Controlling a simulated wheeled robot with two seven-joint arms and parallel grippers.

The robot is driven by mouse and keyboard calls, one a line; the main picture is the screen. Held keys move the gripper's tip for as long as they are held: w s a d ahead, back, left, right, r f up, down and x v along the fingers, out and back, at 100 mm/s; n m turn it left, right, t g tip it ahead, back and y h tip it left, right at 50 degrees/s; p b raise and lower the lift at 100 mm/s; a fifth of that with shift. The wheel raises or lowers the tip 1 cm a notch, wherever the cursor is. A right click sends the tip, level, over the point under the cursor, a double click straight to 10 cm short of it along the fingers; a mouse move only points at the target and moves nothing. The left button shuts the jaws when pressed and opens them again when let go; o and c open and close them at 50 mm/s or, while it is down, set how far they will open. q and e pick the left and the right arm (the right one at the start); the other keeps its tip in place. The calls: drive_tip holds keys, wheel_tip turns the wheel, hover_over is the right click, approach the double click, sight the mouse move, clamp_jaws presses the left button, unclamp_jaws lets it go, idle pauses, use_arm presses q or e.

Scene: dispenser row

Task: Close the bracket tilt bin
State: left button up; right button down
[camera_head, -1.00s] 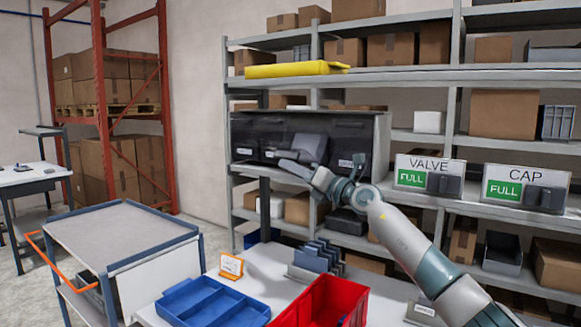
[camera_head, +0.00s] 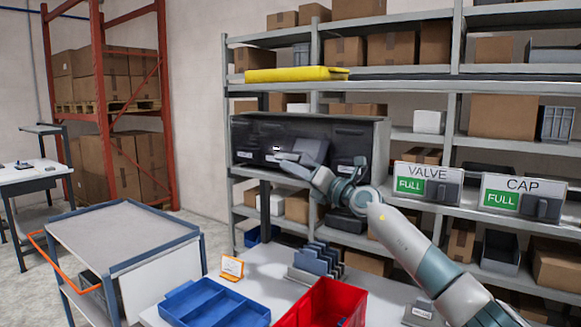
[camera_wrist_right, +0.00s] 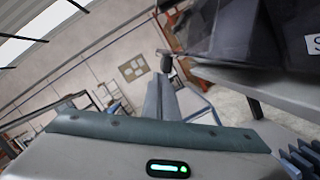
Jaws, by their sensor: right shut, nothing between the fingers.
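A dark bin housing (camera_head: 260,130) with a row of tilt bins sits on the grey shelf. One middle bin (camera_head: 312,150) leans outward, tipped open; the bins beside it look closed. The labels are too small to read, so I cannot tell which bin is the bracket one. My right gripper (camera_head: 286,160) is shut and empty in front of the row, its fingertips just left of and below the tilted bin. In the right wrist view its fingers (camera_wrist_right: 161,100) are together, with dark bins (camera_wrist_right: 250,30) at upper right; contact is not clear. My left gripper is not in view.
VALVE (camera_head: 428,185) and CAP (camera_head: 522,197) dispensers, both marked FULL, stand to the right. Below are a blue divided tray (camera_head: 212,305), a red bin (camera_head: 325,305) and an orange-framed card (camera_head: 232,267) on the white table. A grey cart (camera_head: 120,235) stands left.

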sight(294, 152)
drive_tip(key=r+p, duration=0.1)
drive_tip(key=m+p, duration=0.1)
drive_tip(key=r+m+p, duration=0.1)
drive_tip(key=p, duration=0.1)
drive_tip(key=shift+w+d+r, duration=0.3)
drive_tip(key=shift+w+d+r+p, duration=0.25)
drive_tip(key=shift+w+r+p, duration=0.15)
drive_tip(key=shift+r+p, duration=0.4)
drive_tip(key=r, duration=0.1)
drive_tip(key=w+d+r, duration=0.1)
drive_tip(key=w+r, duration=0.1)
drive_tip(key=shift+w+d+r, duration=0.1)
drive_tip(key=shift+w+d, duration=0.05)
drive_tip(key=shift+d, duration=0.15)
drive_tip(key=w+d+r, duration=0.1)
drive_tip(key=w+d+r+p, duration=0.1)
drive_tip(key=w, duration=0.1)
drive_tip(key=shift+d, duration=0.15)
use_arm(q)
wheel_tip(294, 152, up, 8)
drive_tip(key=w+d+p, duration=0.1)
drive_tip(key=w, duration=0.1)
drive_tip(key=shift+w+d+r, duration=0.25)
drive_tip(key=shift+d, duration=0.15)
use_arm(e)
drive_tip(key=shift+w+d+r+m+h, duration=0.35)
drive_tip(key=shift+w+m, duration=0.2)
drive_tip(key=shift+m, duration=0.45)
drive_tip(key=shift+f, duration=0.1)
